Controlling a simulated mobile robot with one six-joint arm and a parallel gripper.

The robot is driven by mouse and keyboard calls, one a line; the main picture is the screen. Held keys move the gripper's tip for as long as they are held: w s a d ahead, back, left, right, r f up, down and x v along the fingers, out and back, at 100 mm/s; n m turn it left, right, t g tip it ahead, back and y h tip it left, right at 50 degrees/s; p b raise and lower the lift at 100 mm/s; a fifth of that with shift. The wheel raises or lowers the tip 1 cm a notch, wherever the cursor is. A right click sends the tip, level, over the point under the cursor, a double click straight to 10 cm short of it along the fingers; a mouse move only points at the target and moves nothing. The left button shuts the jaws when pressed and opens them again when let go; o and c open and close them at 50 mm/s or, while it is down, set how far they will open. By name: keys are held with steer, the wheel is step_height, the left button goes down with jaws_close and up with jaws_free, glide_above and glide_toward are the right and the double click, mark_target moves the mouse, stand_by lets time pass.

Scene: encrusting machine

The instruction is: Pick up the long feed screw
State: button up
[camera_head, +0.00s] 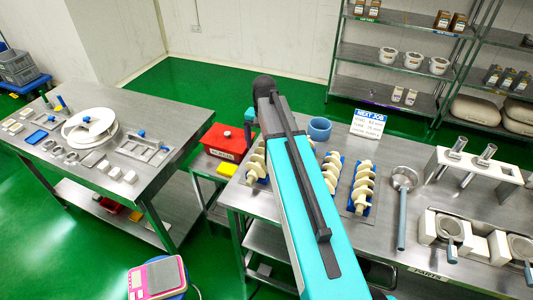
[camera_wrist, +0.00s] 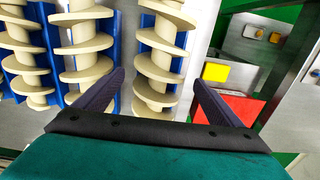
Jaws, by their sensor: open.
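I cannot tell for sure which is longest. In the wrist view one screw (camera_wrist: 160,68) lies between the fingers of my open, empty gripper (camera_wrist: 159,78); its near end is hidden by the gripper body. Two other screws, a middle one (camera_wrist: 82,45) and a left one (camera_wrist: 22,55), lie left of the fingers.
A red box (camera_head: 229,143) and a yellow block (camera_head: 228,168) stand left of the screws. A blue ring (camera_head: 320,128) and a NEXT JOB sign (camera_head: 368,124) are behind them. A long-handled strainer (camera_head: 403,185) lies to the right. Green floor separates the left table (camera_head: 176,128).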

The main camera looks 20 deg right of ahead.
steer(key=shift+f, duration=0.1)
steer(key=shift+s+f+p, duration=0.15)
steer(key=shift+f+p, duration=0.9)
steer(key=shift+f, duration=0.15)
steer(key=shift+f+p, duration=0.4)
steer(key=shift+f, duration=0.9)
steer(key=c, duration=1.5)
steer(key=shift+r, duration=0.2)
steer(key=shift+c, duration=0.2)
steer(key=shift+r+b, duration=1.8)
steer(key=shift+r, duration=3.05)
